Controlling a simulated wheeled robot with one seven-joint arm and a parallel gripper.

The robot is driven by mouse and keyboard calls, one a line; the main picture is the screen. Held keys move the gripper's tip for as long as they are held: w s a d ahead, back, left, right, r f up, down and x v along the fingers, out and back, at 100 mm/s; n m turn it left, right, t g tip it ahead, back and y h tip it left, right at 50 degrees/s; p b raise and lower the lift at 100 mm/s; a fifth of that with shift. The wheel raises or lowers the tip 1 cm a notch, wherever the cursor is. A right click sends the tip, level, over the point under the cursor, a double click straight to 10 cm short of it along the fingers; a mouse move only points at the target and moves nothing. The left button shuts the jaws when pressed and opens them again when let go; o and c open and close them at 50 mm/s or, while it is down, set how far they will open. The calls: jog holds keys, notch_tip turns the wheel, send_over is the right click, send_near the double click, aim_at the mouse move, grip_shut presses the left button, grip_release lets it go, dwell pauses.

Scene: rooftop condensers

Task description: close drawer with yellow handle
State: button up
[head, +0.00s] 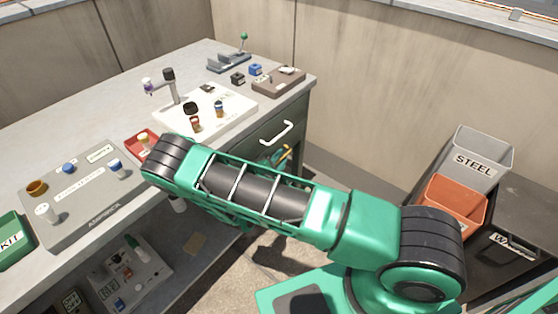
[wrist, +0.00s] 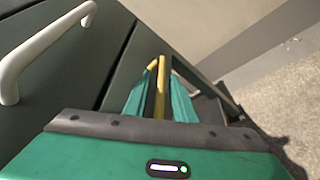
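The yellow handle (wrist: 161,88) shows in the wrist view as an upright bar between the two teal fingers of my gripper (wrist: 161,98). The fingers lie close on either side of it; I cannot tell whether they press on it. In the head view the yellow handle (head: 284,154) is partly hidden low on the cabinet's right end, behind my arm. The drawer front around it is dark green and mostly covered, and how far it stands out is not clear.
A white handle (wrist: 40,45) is on the neighbouring green drawer front (head: 272,138). The workbench (head: 125,88) carries trays and small parts. A grey STEEL bin (head: 475,160) and an orange bin (head: 455,205) stand at the right. Bare floor lies right of the drawer.

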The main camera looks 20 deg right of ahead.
jog(key=shift+w+r, duration=0.1)
jog(key=shift+r, duration=0.05)
jog(key=v, duration=1.1)
jog(key=shift+d, duration=0.1)
jog(key=s+d+r+m+g+y, duration=0.1)
jog(key=s+d+r+m+g, duration=0.45)
jog(key=d+r+m, duration=0.35)
jog(key=s+d+r+m+g, duration=0.55)
jog(key=d+r+g, duration=0.2)
jog(key=d, duration=0.25)
jog(key=s+r+m+y, duration=0.4)
jog(key=s+r, duration=0.4)
jog(key=s, duration=0.3)
jog(key=s+r+m+t+y, duration=0.1)
jog(key=s+r+m+y, duration=0.3)
jog(key=s+r, duration=0.4)
jog(key=s+y, duration=0.1)
jog(key=s, duration=0.3)
jog(key=shift+s+d+r, duration=0.2)
jog(key=shift+d+r, duration=0.05)
jog(key=shift+r, duration=0.05)
